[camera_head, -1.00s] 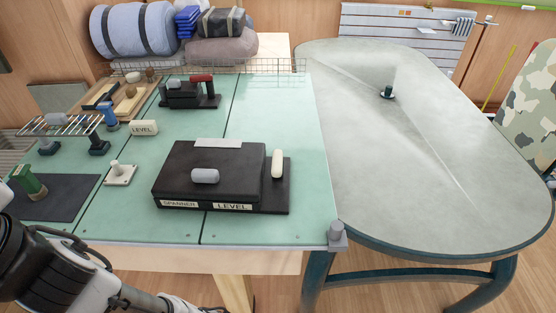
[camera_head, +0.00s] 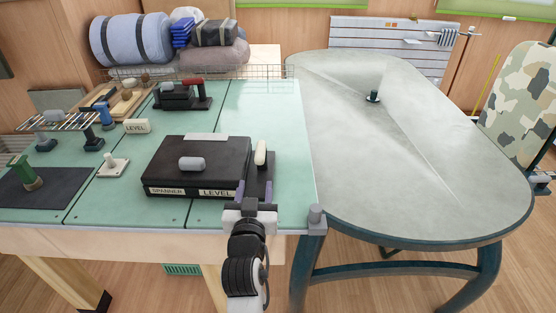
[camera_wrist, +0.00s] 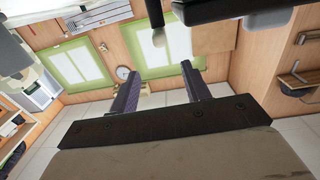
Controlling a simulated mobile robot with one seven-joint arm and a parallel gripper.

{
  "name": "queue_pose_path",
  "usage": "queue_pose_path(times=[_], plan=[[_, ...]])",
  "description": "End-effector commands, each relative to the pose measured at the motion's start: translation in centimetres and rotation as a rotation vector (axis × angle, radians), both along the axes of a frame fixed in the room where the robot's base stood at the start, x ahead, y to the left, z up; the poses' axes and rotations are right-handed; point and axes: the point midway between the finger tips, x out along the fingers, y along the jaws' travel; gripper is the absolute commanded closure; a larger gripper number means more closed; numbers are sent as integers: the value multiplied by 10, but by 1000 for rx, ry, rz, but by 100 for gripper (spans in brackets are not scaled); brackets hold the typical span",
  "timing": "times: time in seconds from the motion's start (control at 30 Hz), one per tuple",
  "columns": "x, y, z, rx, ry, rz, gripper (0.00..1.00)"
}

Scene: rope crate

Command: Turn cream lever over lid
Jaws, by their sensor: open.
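The cream lever (camera_head: 261,152) stands at the right side of the black case, beside the lid and not across it. The black case's lid (camera_head: 215,152) is down and carries a grey knob (camera_head: 191,164). My gripper (camera_head: 255,189) is open at the case's front right corner, just in front of the lever and apart from it. In the wrist view, the open fingers (camera_wrist: 160,88) have nothing between them. A pale rounded end, likely the lever (camera_wrist: 158,38), shows beyond them below a dark shape. The lever's foot is partly hidden in the head view.
The case bears SPANNER and LEVEL labels (camera_head: 216,192) on the green bench (camera_head: 120,205). A black holder with a red handle (camera_head: 180,97) stands behind it. A large grey table (camera_head: 420,170) adjoins on the right.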

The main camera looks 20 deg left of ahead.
Motion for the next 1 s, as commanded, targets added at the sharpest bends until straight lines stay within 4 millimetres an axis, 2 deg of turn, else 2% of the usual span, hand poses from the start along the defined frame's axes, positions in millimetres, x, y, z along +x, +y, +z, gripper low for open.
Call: queue_pose_path(times=[0.17, 0.6, 0.8, 1.0], plan=[[19, 4, 2, -1, 2, -3, 53], [106, 25, 3, -2, 1, -2, 53], [127, 31, 1, -1, 1, 0, 53], [133, 32, 0, 0, 1, 0, 53]])
